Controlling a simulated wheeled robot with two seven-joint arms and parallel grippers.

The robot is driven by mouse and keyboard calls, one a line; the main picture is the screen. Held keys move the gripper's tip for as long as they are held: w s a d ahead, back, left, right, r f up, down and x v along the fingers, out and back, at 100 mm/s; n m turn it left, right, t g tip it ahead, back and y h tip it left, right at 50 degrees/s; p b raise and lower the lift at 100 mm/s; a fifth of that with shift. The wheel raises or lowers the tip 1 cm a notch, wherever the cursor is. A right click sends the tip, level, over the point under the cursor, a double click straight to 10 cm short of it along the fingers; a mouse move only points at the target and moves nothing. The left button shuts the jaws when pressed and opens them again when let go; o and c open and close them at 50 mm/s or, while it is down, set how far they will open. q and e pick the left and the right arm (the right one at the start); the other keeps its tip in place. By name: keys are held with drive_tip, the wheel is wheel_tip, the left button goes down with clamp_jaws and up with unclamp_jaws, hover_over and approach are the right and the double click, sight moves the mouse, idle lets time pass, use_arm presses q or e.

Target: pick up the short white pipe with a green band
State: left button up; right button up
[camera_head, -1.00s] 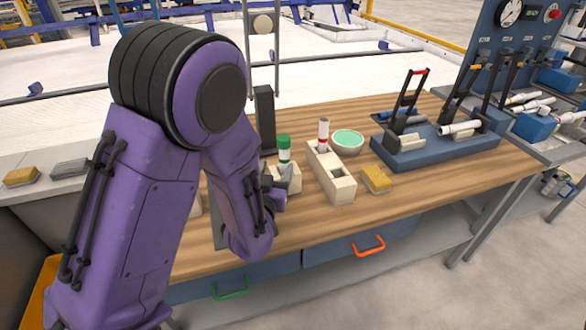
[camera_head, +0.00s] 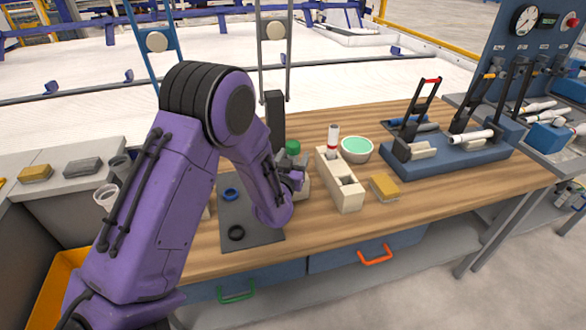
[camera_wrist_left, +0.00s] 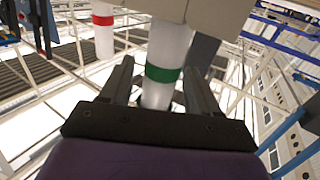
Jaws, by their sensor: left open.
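The short white pipe with a green band (camera_wrist_left: 163,74) stands in a cream block (camera_wrist_left: 216,14) in the left wrist view. My left gripper (camera_wrist_left: 158,66) is open, with one finger on each side of the pipe near the band. I cannot tell whether the fingers touch it. In the head view, my left gripper (camera_head: 291,177) is beside a small cream block (camera_head: 304,188), largely hidden by my purple arm. A green top (camera_head: 292,147) shows just above the gripper; I cannot tell if it belongs to this pipe. My right gripper is not in view.
A white pipe with a red band (camera_head: 332,142) stands in a longer cream block (camera_head: 347,196) to the right. Near it are a green-filled bowl (camera_head: 357,150) and a yellow sponge (camera_head: 384,187). A grey mat (camera_head: 262,235) holds blue and black rings. A blue fixture (camera_head: 480,156) stands farther right.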

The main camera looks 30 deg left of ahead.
use_arm(q)
drive_tip(key=shift+d, duration=0.1)
drive_tip(key=c, duration=1)
